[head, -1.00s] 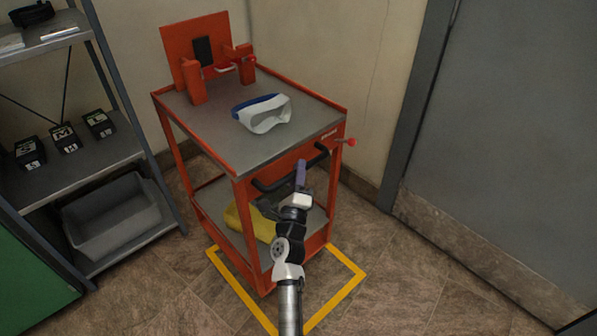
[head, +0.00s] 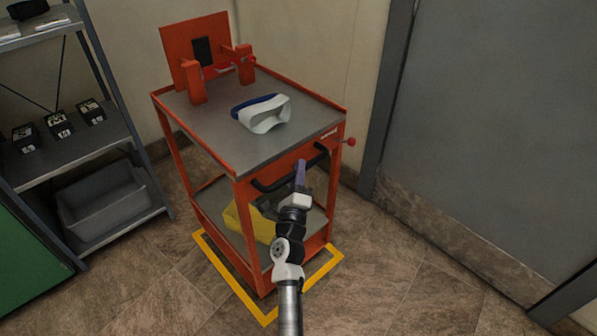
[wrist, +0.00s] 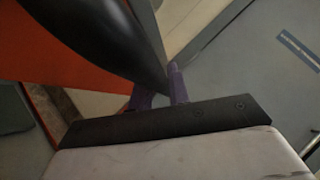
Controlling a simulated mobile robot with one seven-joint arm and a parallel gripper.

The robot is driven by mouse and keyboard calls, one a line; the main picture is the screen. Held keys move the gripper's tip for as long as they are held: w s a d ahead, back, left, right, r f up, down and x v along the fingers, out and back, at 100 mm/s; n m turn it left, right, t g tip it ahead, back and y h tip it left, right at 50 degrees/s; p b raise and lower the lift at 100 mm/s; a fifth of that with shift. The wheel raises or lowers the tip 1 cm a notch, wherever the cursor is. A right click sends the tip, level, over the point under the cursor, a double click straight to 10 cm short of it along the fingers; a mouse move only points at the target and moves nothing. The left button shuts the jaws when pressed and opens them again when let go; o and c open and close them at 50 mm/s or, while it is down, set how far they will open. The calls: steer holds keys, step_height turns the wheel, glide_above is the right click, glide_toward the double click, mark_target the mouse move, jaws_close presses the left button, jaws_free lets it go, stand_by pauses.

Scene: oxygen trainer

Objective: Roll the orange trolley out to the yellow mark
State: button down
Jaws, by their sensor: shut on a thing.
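The orange trolley (head: 250,158) stands upright in the middle of the head view, with a grey top and a black handle (head: 272,184) on its near side. My gripper (head: 300,178) is at that handle and shut on it. In the wrist view the purple fingers (wrist: 160,92) meet the black handle (wrist: 105,40), with the orange trolley side (wrist: 45,60) behind. The yellow mark (head: 233,284) is a square outline on the floor. The trolley's near part stands over it, and the far part of the outline is hidden under the trolley.
A white and blue mask-like item (head: 262,114) lies on the trolley top, and a yellow item (head: 240,220) is on its lower shelf. A grey shelf unit (head: 80,150) with black boxes and a bin stands left. A grey door (head: 490,140) is at right. The near floor is clear.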

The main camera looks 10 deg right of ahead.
steer(key=shift+s+d, duration=0.15)
steer(key=shift+d, duration=0.05)
stand_by(0.3)
steer(key=c, duration=1.3)
jaws_free()
steer(key=shift+s+a+f, duration=0.1)
steer(key=shift+f, duration=0.05)
